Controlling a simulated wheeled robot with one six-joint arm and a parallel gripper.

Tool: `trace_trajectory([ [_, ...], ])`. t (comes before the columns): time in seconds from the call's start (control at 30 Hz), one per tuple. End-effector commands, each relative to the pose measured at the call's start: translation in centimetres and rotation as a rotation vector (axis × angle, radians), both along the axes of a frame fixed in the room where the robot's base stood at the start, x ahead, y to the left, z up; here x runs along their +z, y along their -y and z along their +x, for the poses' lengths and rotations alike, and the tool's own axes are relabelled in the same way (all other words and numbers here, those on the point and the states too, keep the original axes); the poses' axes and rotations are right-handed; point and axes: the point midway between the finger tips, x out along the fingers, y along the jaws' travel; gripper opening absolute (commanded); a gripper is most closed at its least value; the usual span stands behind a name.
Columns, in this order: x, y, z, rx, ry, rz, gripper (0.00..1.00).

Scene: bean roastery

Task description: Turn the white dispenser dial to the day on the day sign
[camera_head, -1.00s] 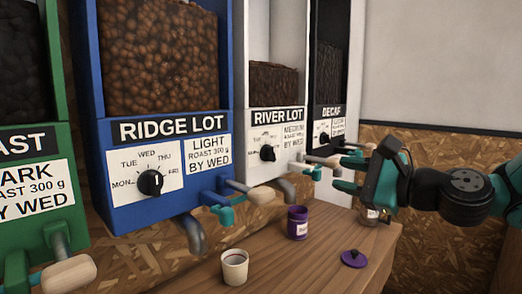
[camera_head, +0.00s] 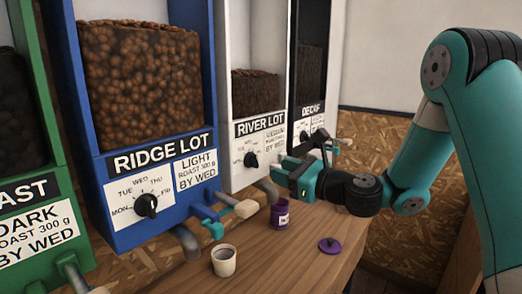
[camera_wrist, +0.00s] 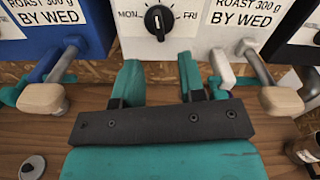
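The white dispenser (camera_head: 262,55), labelled RIVER LOT, stands between the blue and black ones. Its black dial (camera_head: 251,160) has a white mark, seen on the dial's upper part in the wrist view (camera_wrist: 158,18). MON and FRI show at its sides there; the upper day names are cut off. The card (camera_wrist: 245,14) right of the dial reads ROAST 300 g BY WED. My gripper (camera_wrist: 160,76) is open and empty, its two fingers apart, just below and in front of the dial, not touching it. In the head view my gripper (camera_head: 279,168) is right of the dial.
A blue RIDGE LOT dispenser (camera_head: 104,160) and a black DECAF one (camera_head: 310,60) flank it. Levers with wooden handles (camera_wrist: 42,98) (camera_wrist: 282,101) stick out either side of my gripper. A cup (camera_head: 223,264), purple jar (camera_head: 280,216) and purple lid (camera_head: 329,245) are on the counter.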

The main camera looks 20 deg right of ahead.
Motion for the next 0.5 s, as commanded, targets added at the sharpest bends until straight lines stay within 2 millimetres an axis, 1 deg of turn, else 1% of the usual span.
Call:
trace_trajectory([
  [0.03,0.4,-0.8,0.9,0.006,0.002,0.000,0.37],
  [0.23,0.3,-2.8,4.0,0.002,0.002,0.000,0.37],
  [0.4,0.1,-3.7,5.5,0.000,0.001,0.000,0.37],
  [0.5,0.0,-3.9,5.8,-0.001,0.001,0.001,0.37],
])
